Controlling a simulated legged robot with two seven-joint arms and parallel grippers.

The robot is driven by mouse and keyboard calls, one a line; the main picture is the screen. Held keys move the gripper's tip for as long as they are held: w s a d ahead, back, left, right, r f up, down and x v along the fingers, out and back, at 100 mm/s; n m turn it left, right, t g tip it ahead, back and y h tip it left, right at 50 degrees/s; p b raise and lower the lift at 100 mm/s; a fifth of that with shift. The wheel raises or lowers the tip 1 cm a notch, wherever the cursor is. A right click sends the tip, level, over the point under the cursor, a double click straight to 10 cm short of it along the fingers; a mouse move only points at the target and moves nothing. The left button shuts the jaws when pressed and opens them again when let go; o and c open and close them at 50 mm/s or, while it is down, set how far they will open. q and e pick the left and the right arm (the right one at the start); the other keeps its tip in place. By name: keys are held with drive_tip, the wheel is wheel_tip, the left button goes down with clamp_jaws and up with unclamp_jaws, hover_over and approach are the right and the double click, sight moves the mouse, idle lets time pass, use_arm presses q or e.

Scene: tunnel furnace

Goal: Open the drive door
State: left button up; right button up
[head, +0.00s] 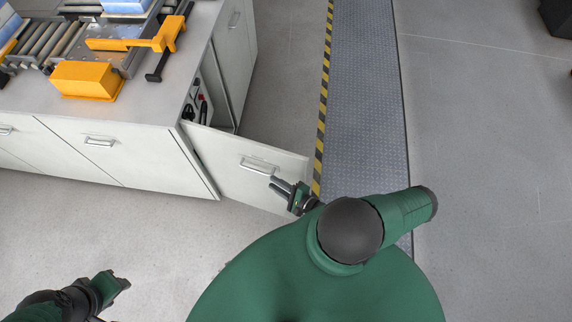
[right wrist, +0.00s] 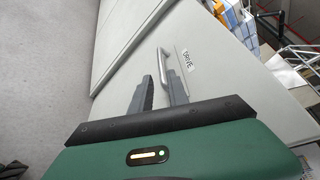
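The drive door (head: 225,160) is a pale grey cabinet panel that stands swung outward from the cabinet corner, with the inside partly showing behind it. Its bar handle (head: 259,166) is on its outer face. In the right wrist view the handle (right wrist: 162,66) sits beside a "DRIVE" label (right wrist: 187,60). My right gripper (head: 274,183) is close to the handle. In the right wrist view its two fingers (right wrist: 161,78) are apart, with the handle's near end between or just beyond their tips; contact cannot be told. My left gripper (head: 121,281) is at lower left, away from the door.
The cabinet (head: 100,135) carries rollers (head: 50,42) and orange parts (head: 88,80) on its top. Black and red items (head: 198,105) show inside behind the door. A metal floor strip (head: 365,110) with yellow-black edging runs right of the door. The floor around is clear.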

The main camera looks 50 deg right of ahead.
drive_tip(key=v, duration=0.5)
drive_tip(key=shift+s+a, duration=0.1)
drive_tip(key=shift+s, duration=0.15)
